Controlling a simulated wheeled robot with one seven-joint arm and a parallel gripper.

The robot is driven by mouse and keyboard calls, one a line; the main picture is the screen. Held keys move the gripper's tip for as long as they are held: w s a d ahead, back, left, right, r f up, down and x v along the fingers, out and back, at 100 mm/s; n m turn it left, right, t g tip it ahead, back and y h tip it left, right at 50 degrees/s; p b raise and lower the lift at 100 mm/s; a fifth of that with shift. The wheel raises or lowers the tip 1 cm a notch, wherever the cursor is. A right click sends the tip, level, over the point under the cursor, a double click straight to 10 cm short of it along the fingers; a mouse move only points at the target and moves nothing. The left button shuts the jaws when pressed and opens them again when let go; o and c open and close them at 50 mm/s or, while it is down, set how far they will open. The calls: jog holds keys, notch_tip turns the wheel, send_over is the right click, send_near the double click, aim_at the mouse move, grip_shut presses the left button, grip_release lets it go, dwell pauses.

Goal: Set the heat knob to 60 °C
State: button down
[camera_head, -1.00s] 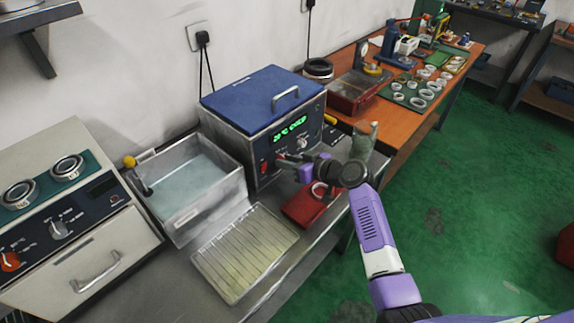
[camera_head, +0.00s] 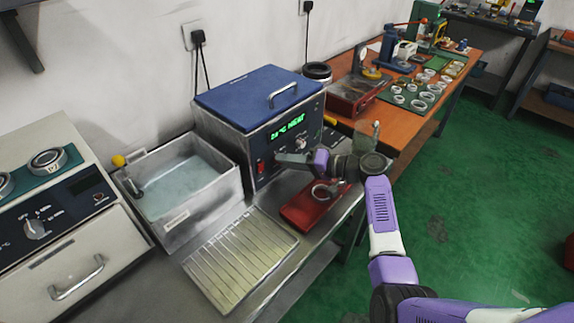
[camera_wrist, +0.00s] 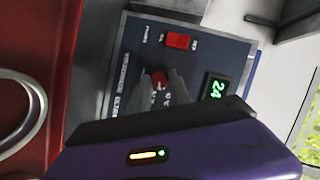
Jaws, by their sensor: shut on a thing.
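The heat unit (camera_head: 250,140) with a blue lid (camera_head: 262,92) stands on the steel bench, its dark control panel facing me. A red knob (camera_wrist: 159,78) on that panel sits between my gripper's two grey fingers in the wrist view. My gripper (camera_head: 280,159) is shut on the knob; its fingers hide part of the dial and its markings. A red rocker switch (camera_head: 260,166) is left of the knob; it also shows in the wrist view (camera_wrist: 178,41). The green display (camera_head: 288,127) seems to end in "HEAT"; the wrist view shows "24" on it (camera_wrist: 217,89).
A silver knob (camera_head: 302,144) is to the right on the same panel. A water basin (camera_head: 215,205) and a wire rack (camera_head: 240,255) lie left and in front. A red block with a ring (camera_head: 310,208) sits below my wrist.

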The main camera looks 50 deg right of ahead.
jog(key=m, duration=0.1)
jog(key=m+t+y+b, duration=0.1)
jog(key=m, duration=0.2)
jog(key=shift+d+f+y+b, duration=0.1)
jog(key=shift+f+y+b, duration=0.15)
jog(key=shift+y+b, duration=0.1)
jog(key=shift+t, duration=0.3)
jog(key=c, duration=1.2)
grip_release()
jog(key=shift+b+v, duration=0.4)
jog(key=shift+v, duration=3.5)
